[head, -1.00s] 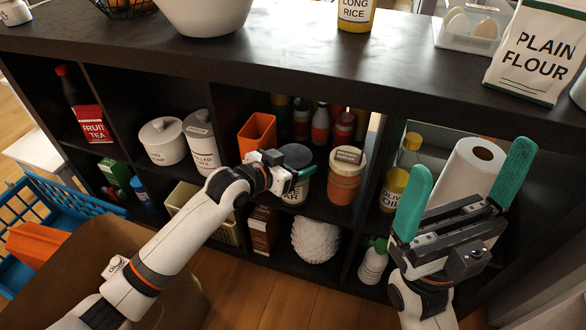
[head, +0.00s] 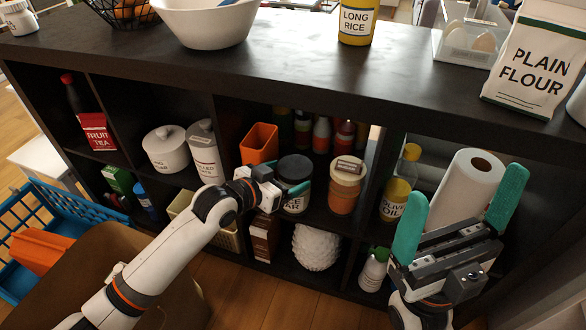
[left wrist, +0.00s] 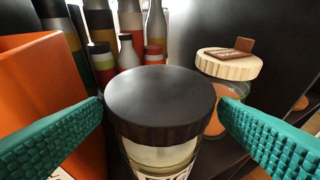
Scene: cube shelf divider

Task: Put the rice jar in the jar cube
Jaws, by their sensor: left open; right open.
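A yellow jar with a white label reading "LONG RICE" (head: 356,22) stands on the shelf unit's top, its upper end cut off by the picture edge. My left gripper (head: 284,187) is open in an upper middle cube, at a black-lidded clear jar (head: 294,168). In the left wrist view this jar (left wrist: 160,100) is between the open fingers, which show no clear contact; its label is mostly hidden. A jar with a wooden lid (head: 344,183) stands to its right in the same cube (head: 238,105). My right gripper (head: 458,212) is open and empty before the right-hand cube.
An orange bin (head: 259,143) and several bottles (head: 321,135) share the middle cube. The right cube holds an olive oil bottle (head: 395,198) and paper roll (head: 468,185). A white bowl (head: 208,22) and flour bag (head: 530,55) stand on top. A blue basket (head: 62,215) is at left.

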